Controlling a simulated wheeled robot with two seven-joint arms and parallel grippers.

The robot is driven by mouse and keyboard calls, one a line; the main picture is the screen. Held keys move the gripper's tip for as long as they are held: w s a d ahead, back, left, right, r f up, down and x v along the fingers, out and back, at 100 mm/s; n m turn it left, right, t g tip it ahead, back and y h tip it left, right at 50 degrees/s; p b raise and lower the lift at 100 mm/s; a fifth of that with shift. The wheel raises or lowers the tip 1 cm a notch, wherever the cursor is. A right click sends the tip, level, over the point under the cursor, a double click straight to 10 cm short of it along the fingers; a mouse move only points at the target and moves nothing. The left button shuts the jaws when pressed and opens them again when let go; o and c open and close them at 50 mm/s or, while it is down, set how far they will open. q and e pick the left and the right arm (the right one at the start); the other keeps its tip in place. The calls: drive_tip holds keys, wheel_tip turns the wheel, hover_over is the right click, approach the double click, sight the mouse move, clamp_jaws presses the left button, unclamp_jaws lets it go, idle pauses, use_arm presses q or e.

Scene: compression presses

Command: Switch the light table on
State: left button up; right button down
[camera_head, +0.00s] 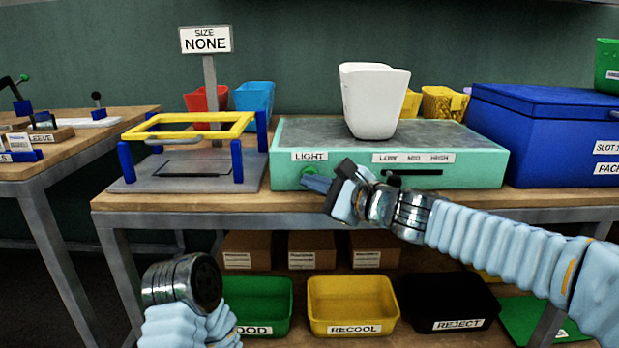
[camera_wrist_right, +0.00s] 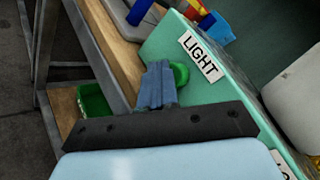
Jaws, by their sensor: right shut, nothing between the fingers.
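The light table (camera_head: 470,165) is a mint-green box with a grey top, standing on the wooden bench. A LIGHT label (camera_head: 309,156) is on its front at the left; it also shows in the wrist view (camera_wrist_right: 201,57). Below the label is a round green button (camera_head: 309,170), which also shows in the wrist view (camera_wrist_right: 181,73). My right gripper (camera_head: 316,184) is shut and empty, its blue fingertips at the button's lower edge. In the wrist view the fingers (camera_wrist_right: 157,85) partly cover the button; I cannot tell if they touch.
A white bin (camera_head: 372,105) stands on the light table. A slider slot (camera_head: 425,172) labelled LOW, MID, HIGH is right of the button. A yellow-framed sizing stand (camera_head: 190,125) is at left, a blue box (camera_head: 540,125) at right. Bins, including yellow RECOOL (camera_head: 352,305), sit below.

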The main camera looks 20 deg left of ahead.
drive_tip(key=shift+w, duration=0.25)
idle(0.4)
drive_tip(key=shift+s+d+b, duration=0.15)
drive_tip(key=shift+s+b, duration=0.25)
drive_tip(key=shift+s, duration=0.25)
drive_tip(key=s+d+b, duration=0.1)
drive_tip(key=s+b, duration=0.2)
drive_tip(key=s, duration=0.2)
drive_tip(key=shift+s+d, duration=0.3)
drive_tip(key=shift+s, duration=0.1)
